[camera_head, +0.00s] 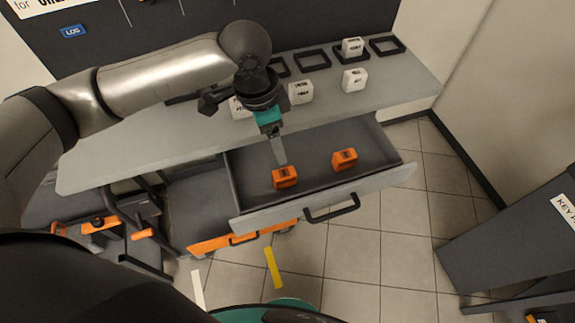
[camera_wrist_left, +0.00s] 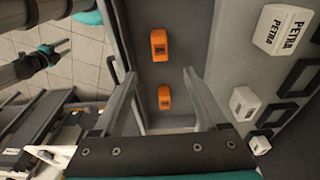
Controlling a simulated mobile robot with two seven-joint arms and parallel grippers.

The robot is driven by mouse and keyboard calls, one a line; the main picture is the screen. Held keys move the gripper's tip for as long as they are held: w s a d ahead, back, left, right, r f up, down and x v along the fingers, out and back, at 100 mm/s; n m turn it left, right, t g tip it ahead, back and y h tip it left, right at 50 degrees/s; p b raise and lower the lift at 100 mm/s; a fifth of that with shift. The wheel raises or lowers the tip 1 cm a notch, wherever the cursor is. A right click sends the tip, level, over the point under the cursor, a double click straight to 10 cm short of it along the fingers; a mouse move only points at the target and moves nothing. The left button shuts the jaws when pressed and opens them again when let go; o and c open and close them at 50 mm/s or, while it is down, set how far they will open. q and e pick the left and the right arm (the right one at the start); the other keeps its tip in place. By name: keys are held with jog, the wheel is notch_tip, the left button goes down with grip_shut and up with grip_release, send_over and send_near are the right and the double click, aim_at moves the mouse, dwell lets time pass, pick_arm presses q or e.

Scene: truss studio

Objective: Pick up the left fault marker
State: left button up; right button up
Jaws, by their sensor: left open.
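Two orange fault markers lie apart in an open grey drawer (camera_head: 315,188). The left fault marker (camera_head: 285,177) is near the drawer's front left; it is the upper one in the left wrist view (camera_wrist_left: 159,45). The right fault marker (camera_head: 344,159) is the lower one there (camera_wrist_left: 164,97). My left gripper (camera_head: 281,162) points down just above and behind the left marker in the head view. Its fingers (camera_wrist_left: 160,78) are spread and empty. What looks like my right gripper (camera_wrist_left: 62,46) shows small at the left wrist view's left; its jaws are unclear.
The grey worktop (camera_head: 130,150) behind the drawer holds white labelled blocks (camera_head: 301,92) and dark square frames (camera_head: 312,60). The drawer front has a dark handle (camera_head: 331,208). A dark cabinet (camera_head: 510,240) stands at right. Tiled floor (camera_head: 385,250) is open ahead of the drawer.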

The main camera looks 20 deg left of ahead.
pick_arm(q)
jog(key=f, duration=0.4)
jog(key=shift+s+d, duration=0.15)
jog(key=shift+d, duration=0.1)
jog(key=b, duration=0.1)
send_over(284, 173)
jog(key=f, duration=0.4)
jog(key=shift+s+a, duration=0.2)
jog(key=shift+s, duration=0.2)
jog(key=shift+f, duration=0.5)
jog(key=f, duration=0.5)
jog(key=shift+w+d+b, duration=0.2)
jog(key=shift+w+b, duration=0.15)
jog(key=shift+b, duration=0.05)
pick_arm(e)
jog(key=s+f, duration=0.2)
jog(key=shift+s, duration=0.35)
pick_arm(q)
jog(key=shift+r, duration=0.1)
jog(key=shift+c, duration=0.2)
pick_arm(e)
jog(key=shift+g, duration=0.3)
pick_arm(q)
jog(key=shift+c, duration=1.4)
grip_shut()
pick_arm(e)
jog(key=shift+s, duration=0.2)
